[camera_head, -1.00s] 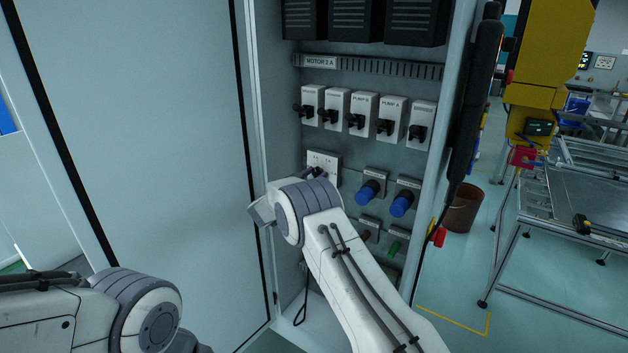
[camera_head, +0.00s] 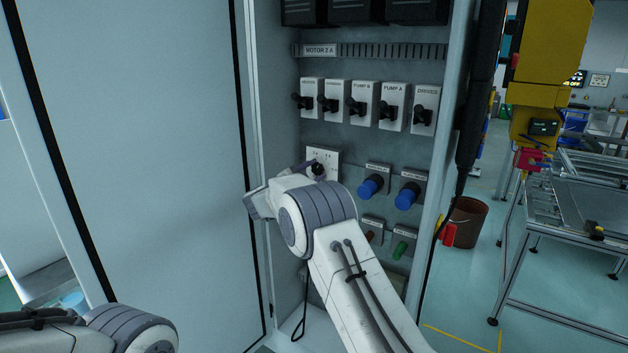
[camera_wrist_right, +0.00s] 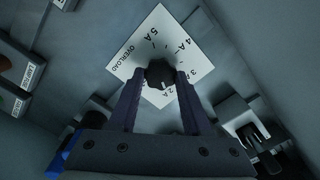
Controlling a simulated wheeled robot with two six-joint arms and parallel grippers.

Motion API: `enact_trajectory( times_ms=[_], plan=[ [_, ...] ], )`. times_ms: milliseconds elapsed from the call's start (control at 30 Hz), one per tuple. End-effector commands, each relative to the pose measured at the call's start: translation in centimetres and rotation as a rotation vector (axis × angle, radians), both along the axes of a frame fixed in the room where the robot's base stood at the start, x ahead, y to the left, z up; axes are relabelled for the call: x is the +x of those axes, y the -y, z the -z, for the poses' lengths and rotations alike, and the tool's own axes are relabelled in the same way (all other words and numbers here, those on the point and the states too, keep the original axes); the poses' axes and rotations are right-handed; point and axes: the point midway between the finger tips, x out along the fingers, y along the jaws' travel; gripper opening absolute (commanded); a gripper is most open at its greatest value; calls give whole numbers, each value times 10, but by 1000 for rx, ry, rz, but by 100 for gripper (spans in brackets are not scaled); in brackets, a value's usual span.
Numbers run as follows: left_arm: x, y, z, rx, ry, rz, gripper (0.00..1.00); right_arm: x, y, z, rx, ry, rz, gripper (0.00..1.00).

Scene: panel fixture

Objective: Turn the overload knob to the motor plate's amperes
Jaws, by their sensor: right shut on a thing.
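The overload knob (camera_wrist_right: 160,73) is black and sits on a white plate (camera_wrist_right: 146,36) in the right wrist view. The plate reads OVERLOAD, with 5A, 4A and 2A legible around the knob. My right gripper (camera_wrist_right: 160,82) is shut on the knob, one finger on each side. Which mark the knob points at, I cannot tell. In the head view the plate (camera_head: 325,155) shows above my right wrist, which hides its lower part. The motor plate (camera_head: 321,50) reads MOTOR 2 A, high in the cabinet. My left gripper is out of view.
A row of white switch boxes with black handles (camera_head: 363,106) is above the overload plate. Two blue knobs (camera_head: 370,187) and a green one (camera_head: 400,248) are to its right. The open cabinet door (camera_head: 130,150) stands left. A bin (camera_head: 467,222) is outside, right.

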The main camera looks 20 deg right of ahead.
Motion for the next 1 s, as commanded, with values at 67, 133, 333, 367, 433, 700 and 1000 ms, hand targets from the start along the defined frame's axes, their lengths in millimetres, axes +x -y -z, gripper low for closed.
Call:
enact_trajectory(
  times_ms=[67,133,333,367,433,700,1000],
  plan=[
    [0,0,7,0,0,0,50,0,-1,2,20,25,-1,0],
    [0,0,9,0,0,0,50,0,-1,2,34,43,-1,0],
    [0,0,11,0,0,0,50,0,-1,1,55,68,-2,0],
    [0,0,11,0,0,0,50,0,-1,1,56,70,-2,0],
    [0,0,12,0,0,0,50,0,-1,1,58,73,-2,0],
    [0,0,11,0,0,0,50,0,-1,0,58,72,-2,0],
    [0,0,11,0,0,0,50,0,0,0,56,71,-1,79]
  ],
)
